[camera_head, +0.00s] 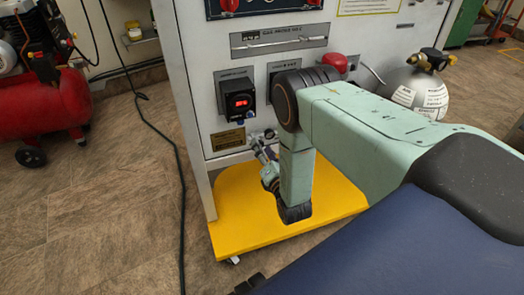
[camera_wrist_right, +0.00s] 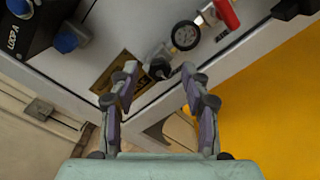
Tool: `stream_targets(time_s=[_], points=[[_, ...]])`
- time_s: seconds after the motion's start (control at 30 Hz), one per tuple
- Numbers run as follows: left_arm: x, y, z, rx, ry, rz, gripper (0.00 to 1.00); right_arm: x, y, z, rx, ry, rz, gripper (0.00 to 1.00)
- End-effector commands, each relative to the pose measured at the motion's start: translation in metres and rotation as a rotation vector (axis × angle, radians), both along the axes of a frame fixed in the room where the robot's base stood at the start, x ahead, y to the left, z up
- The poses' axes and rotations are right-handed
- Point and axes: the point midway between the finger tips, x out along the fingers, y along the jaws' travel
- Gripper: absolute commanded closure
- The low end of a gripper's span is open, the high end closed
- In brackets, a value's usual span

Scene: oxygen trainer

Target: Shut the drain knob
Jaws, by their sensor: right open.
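The drain knob (camera_wrist_right: 158,68) looks like a small dark round knob on a metal fitting low on the panel. In the right wrist view it lies between and just beyond the fingertips of my right gripper (camera_wrist_right: 159,82). The fingers are open, one on either side of it, and I cannot tell whether either touches it. In the head view my right gripper (camera_head: 262,152) reaches toward the small fittings (camera_head: 268,135) at the panel's lower part. The knob itself is too small there to make out. My left gripper is not in view.
A round gauge (camera_wrist_right: 185,35) and a red part (camera_wrist_right: 227,13) sit beside the knob. The panel (camera_head: 206,110) stands on a yellow base (camera_head: 235,235). A black cable (camera_head: 180,170) runs down the floor. A red compressor (camera_head: 45,105) and a grey cylinder (camera_head: 418,92) stand either side.

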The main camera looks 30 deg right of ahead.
Motion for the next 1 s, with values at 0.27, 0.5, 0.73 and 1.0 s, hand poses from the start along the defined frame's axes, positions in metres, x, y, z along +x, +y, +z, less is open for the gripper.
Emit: stream_targets(time_s=[0.27, 0.5, 0.73, 1.0], points=[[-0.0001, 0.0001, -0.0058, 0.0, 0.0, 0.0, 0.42, 0.0138, -0.0032, 0.0004, 0.001, -0.001, 0.001, 0.53], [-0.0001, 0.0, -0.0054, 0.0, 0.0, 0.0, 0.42, 0.0136, -0.0032, 0.0005, 0.001, 0.0, 0.001, 0.58], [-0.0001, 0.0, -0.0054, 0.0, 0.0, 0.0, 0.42, 0.0134, -0.0032, 0.0003, 0.001, 0.0, 0.001, 0.77], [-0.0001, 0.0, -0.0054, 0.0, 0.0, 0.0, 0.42, 0.0133, -0.0031, 0.0002, 0.001, 0.0, 0.001, 1.0]])
